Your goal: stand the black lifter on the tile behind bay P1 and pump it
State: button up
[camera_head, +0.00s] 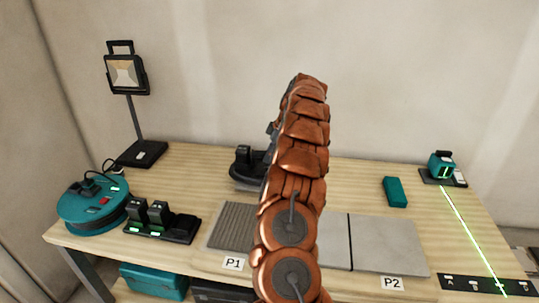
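A black device (243,164), which looks like the lifter, stands behind bay P1 on a thin grey slab, probably the tile; its right side is hidden by my arm. Bay P1 (228,228) is a ribbed grey bed with a white P1 label (233,263) at its front edge. My copper-coloured arm rises through the middle of the view and covers the right part of the bay. A small grey part shows at the arm's left edge above the black device, but I cannot tell what it is. My gripper is hidden behind the arm.
Smooth grey tiles lie right of my arm, one by label P2 (392,283). A teal block (396,191) and a laser level (441,167) casting a green line are at right. A cable reel (92,207), battery charger (160,223) and work lamp (126,74) are at left.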

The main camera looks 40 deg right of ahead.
jog(key=o, duration=0.5)
jog(key=v, duration=1.1)
jog(key=shift+r, duration=0.3)
jog(key=shift+s+d+r, duration=0.1)
jog(key=shift+s+d, duration=0.05)
